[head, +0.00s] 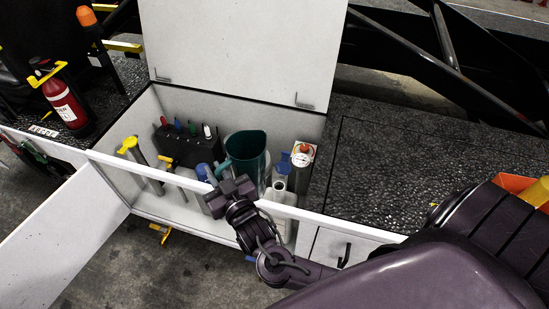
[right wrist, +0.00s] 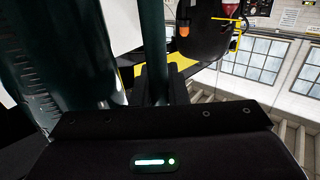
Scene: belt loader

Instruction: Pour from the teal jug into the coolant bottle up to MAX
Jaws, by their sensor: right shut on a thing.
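The teal jug (head: 247,148) is near the right part of the open compartment, roughly upright with its mouth facing up. My right gripper (head: 232,187) is at its near side and shut on its handle. In the right wrist view the dark teal handle (right wrist: 155,45) stands between the fingers (right wrist: 157,88), and the jug's body (right wrist: 65,60) fills the left side. A pale bottle with an open neck (head: 279,186), seemingly the coolant bottle, stands just right of the jug, partly hidden by the compartment's front wall. Its level and MAX mark cannot be made out. My left gripper is out of view.
The raised lid (head: 245,50) stands behind. A dark textured deck (head: 400,165) lies right.

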